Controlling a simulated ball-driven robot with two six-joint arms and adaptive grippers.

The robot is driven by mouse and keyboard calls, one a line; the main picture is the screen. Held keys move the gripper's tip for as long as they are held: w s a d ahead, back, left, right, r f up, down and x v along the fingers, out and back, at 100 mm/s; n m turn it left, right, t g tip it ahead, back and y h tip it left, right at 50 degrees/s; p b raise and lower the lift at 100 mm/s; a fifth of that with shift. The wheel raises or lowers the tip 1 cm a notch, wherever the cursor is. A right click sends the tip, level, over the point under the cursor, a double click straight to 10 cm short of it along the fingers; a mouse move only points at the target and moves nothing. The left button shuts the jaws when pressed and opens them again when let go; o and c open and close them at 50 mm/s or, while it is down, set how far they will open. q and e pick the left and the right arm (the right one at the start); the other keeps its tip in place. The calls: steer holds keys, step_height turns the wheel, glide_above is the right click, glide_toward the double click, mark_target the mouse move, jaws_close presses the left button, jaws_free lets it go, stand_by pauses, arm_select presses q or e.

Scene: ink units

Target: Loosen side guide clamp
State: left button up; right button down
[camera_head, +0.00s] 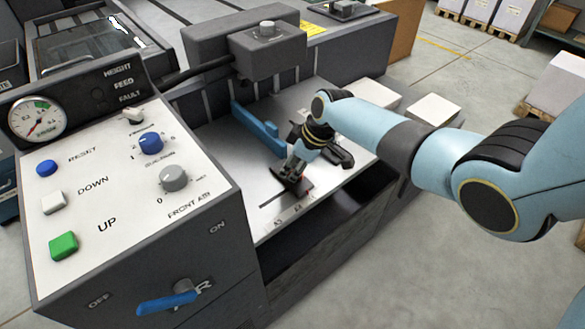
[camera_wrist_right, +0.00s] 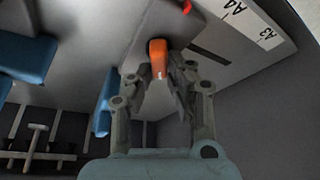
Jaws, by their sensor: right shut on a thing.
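The side guide clamp shows in the right wrist view as an orange lever or knob (camera_wrist_right: 158,56) between the fingertips. My right gripper (camera_wrist_right: 167,76) is shut on it; the fingers lie at both sides of the orange part. In the head view my right gripper (camera_head: 293,180) reaches down to the pale feed table (camera_head: 262,196), beside a dark slot, and mostly hides the clamp. A blue guide bar (camera_head: 258,130) stands on the table just left of the gripper. My left gripper is not in view.
A control panel with a gauge (camera_head: 38,119), buttons and knobs stands at the left. A blue rotary handle (camera_head: 168,300) sits on its front. A grey box (camera_head: 265,52) overhangs the table's back. Size labels (camera_wrist_right: 254,22) lie near the clamp. Floor is clear at the lower right.

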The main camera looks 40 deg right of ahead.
steer(key=shift+s+f+n+g+y+b, duration=0.15)
steer(key=shift+n+g+b, duration=0.1)
steer(key=shift+n, duration=0.4)
steer(key=shift+s+f+n+g+y+b, duration=0.15)
steer(key=shift+n+b, duration=0.1)
steer(key=shift+n, duration=0.4)
steer(key=shift+a+r, duration=0.1)
steer(key=c, duration=1.3)
jaws_free()
steer(key=shift+w, duration=0.15)
steer(key=shift+r, duration=0.1)
steer(key=shift+r, duration=0.3)
steer(key=v, duration=1.1)
steer(key=shift+d+r, duration=0.1)
steer(key=shift+d, duration=0.2)
